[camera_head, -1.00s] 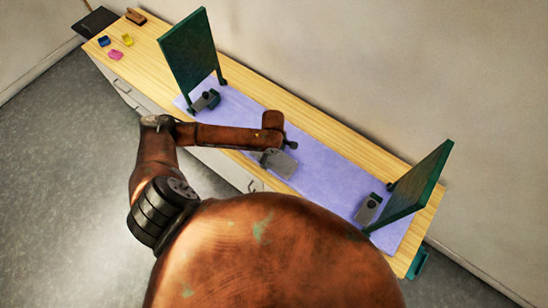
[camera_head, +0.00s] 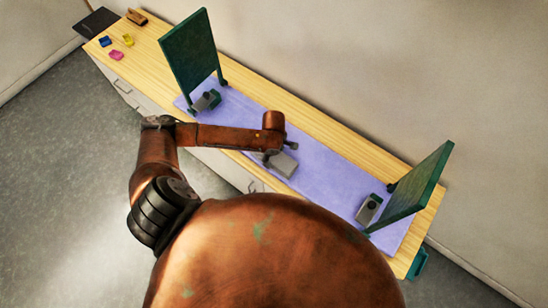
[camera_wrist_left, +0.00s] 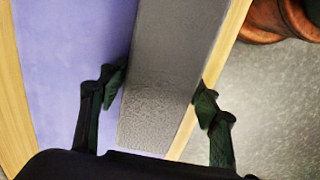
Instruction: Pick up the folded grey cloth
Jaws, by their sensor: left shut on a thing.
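The folded grey cloth (camera_head: 285,163) is a flat grey block over the front edge area of the lilac mat, near its middle. It also shows large in the left wrist view (camera_wrist_left: 170,65), between the two dark fingers. My left gripper (camera_wrist_left: 157,93) is shut on the cloth, one finger against each long side. In the head view my left gripper (camera_head: 264,158) is partly hidden under my arm. I cannot tell how far the cloth is above the mat. My right gripper is not in view.
The lilac mat (camera_head: 320,168) lies on a long wooden table (camera_head: 300,118). Green upright panels stand at the left (camera_head: 190,52) and right (camera_head: 415,190), each with a small grey device near it. Small coloured blocks lie at the far left.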

